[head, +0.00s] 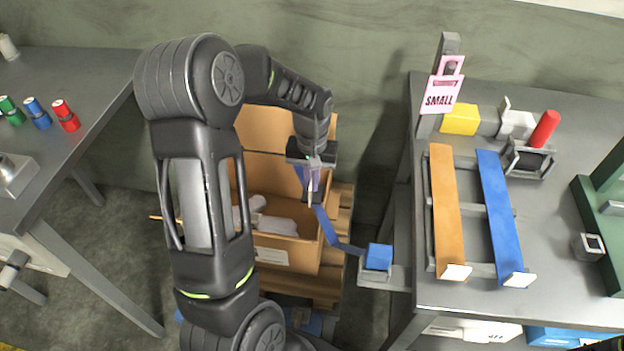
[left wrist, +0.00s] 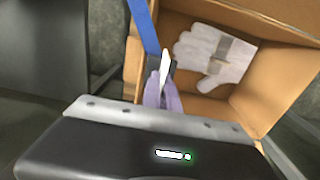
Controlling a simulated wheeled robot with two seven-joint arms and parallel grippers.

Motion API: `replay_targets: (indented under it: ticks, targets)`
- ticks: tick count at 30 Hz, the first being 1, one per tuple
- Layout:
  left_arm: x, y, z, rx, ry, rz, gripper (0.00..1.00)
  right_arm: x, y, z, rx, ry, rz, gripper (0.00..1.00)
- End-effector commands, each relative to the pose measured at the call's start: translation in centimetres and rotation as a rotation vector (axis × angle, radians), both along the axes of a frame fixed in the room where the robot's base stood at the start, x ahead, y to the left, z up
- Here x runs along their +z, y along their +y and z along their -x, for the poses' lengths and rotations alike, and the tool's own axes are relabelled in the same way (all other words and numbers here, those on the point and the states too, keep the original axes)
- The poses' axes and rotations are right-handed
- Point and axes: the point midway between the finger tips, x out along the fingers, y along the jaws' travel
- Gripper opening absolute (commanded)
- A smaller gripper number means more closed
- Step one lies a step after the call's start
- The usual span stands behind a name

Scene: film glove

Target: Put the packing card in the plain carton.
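The plain carton (head: 283,255) stands open on a wooden stand, its back flap raised and white gloves (head: 277,225) inside. In the left wrist view, the carton (left wrist: 263,85) holds a white glove (left wrist: 215,57) with a grey band. My left gripper (head: 312,184) points down over the carton's right part. It appears shut on a thin lilac-and-white piece, seemingly the packing card (left wrist: 165,98), seen nearly edge-on and partly hidden by the fingers. In the left wrist view this piece shows near the carton's wall. My right gripper is not in view.
A blue strap (head: 335,235) runs from the carton's right side to a blue block (head: 378,257). The right bench (head: 390,330) holds orange (head: 446,205) and blue strips (head: 500,210) and a post with a pink SMALL sign (head: 440,102). A left table (head: 90,75) carries colored spools.

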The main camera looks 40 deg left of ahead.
Motion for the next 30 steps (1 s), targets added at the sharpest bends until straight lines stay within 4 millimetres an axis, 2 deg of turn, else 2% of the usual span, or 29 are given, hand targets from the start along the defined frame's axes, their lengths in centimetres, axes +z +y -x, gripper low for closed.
replay_targets:
  ticks: [30]
  targets:
    - [-4.3, 0.0, 0.0, -0.001, 0.0, 0.0, 0.0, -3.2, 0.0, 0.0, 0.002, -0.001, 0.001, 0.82]
